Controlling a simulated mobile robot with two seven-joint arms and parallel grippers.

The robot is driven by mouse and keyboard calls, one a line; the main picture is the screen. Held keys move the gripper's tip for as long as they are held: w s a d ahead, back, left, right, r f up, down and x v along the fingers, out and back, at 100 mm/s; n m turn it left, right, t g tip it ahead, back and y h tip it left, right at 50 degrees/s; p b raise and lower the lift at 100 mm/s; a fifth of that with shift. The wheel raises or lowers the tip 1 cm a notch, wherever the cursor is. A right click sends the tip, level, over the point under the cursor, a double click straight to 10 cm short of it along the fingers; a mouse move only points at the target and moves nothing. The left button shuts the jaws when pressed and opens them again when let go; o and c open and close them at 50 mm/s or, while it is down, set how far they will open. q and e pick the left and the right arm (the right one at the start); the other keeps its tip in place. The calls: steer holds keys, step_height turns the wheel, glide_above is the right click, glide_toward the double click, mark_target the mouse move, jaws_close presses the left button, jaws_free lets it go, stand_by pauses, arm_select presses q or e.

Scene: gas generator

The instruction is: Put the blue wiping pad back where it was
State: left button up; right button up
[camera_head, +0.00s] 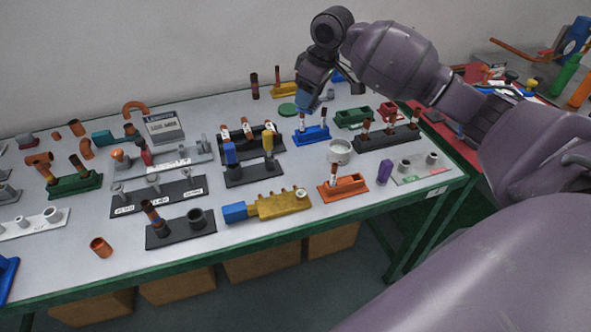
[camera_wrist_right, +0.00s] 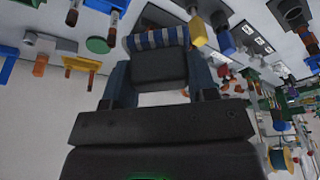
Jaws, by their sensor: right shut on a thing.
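My right gripper (camera_head: 313,88) reaches in from the right, above the back middle of the table. It is shut on the blue wiping pad (camera_head: 307,100), which shows as a small blue patch at the fingertips. In the right wrist view the pad (camera_wrist_right: 155,39) is a blue and pale striped strip across the fingertips, with a dark block behind it. The gripper hides part of the pad in the head view. A blue stand (camera_head: 311,135) with upright pieces stands on the table below the gripper. My left gripper is not in view.
The grey table (camera_head: 285,213) has a green edge and holds several racks and stands. A white round cup (camera_head: 340,151), a green disc (camera_head: 288,109) and a green tray (camera_head: 352,117) are near the blue stand. A yellow block (camera_head: 283,204) lies at the front.

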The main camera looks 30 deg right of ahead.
steer(key=shift+d+f, duration=0.1)
steer(key=shift+f, duration=0.45)
step_height(320, 180, down, 19)
steer(key=b, duration=0.3)
steer(key=shift+b, duration=0.35)
steer(key=shift+f, duration=0.1)
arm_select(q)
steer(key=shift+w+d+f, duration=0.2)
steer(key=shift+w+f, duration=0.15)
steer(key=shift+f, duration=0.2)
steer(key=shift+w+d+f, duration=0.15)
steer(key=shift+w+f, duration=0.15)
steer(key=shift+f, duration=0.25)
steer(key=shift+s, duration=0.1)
